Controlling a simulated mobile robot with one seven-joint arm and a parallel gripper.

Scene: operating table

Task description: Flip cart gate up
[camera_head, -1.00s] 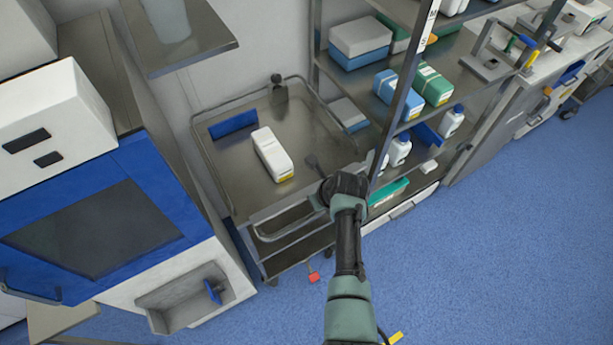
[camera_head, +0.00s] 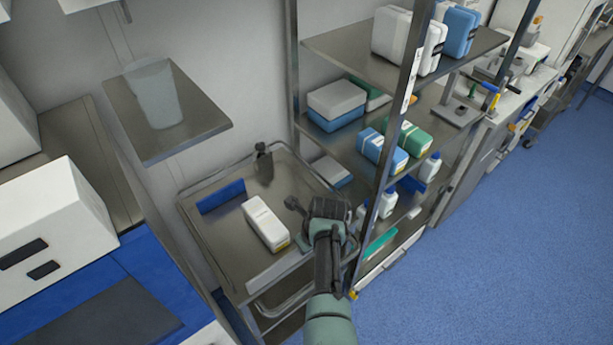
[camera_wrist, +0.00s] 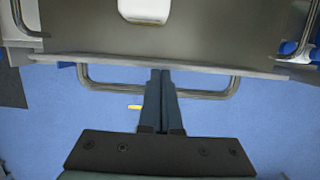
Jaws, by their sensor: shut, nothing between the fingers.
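The metal cart (camera_head: 216,262) stands against the wall, its flat top railed around the back and sides. Its gate (camera_head: 290,308) is a U-shaped bar below the front edge. In the wrist view the gate (camera_wrist: 108,89) spreads to both sides behind my fingers, below the cart's front edge (camera_wrist: 160,58). My gripper (camera_wrist: 160,72) is shut and empty, its tips close to that edge, over the bar's opening. I cannot tell whether it touches the bar. In the head view my gripper (camera_head: 303,246) is at the cart's front right, and my wrist hides part of that corner.
A metal shelf unit (camera_head: 405,95) stands close at the right with boxes and bottles. A blue-and-white machine (camera_head: 60,225) is at left. Open blue floor (camera_head: 470,270) lies at right.

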